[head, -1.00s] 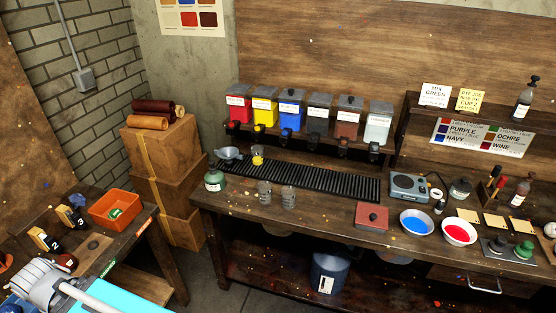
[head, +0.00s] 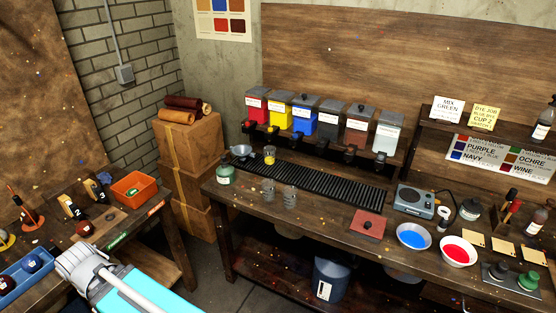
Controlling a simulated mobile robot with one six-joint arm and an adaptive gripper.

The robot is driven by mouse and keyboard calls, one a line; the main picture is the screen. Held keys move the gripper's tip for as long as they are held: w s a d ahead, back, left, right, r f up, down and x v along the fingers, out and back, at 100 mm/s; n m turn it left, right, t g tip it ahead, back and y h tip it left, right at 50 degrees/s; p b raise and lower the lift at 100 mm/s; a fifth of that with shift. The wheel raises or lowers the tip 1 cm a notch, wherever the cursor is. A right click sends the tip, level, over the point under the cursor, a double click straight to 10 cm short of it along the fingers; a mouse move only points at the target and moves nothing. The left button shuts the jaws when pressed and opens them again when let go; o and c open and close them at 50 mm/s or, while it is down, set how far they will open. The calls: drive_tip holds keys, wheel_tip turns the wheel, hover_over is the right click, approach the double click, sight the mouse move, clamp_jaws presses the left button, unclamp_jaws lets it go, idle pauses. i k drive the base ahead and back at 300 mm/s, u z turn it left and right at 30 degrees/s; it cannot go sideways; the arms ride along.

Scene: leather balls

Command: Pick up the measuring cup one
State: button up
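Two clear glass cups, one (head: 268,190) and another (head: 290,197), stand side by side at the front left of the long wooden bench. A third clear cup (head: 269,157) with something yellow in it stands behind them by the black slatted tray. I cannot read a number on any cup, so I cannot tell which is measuring cup one. My gripper is not in view; only part of my arm shows at lower left, well away from the cups.
The black slatted tray (head: 330,187) runs below several coloured dispensers (head: 300,118). A green jar (head: 226,175) and a grey funnel (head: 243,151) stand left of the cups. A side table holds an orange bin (head: 132,187) and a blue tray (head: 28,268).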

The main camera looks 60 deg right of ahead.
sight(270, 156)
drive_tip(key=z, duration=2.3)
drive_tip(key=i, duration=1)
drive_tip(key=z, duration=0.05)
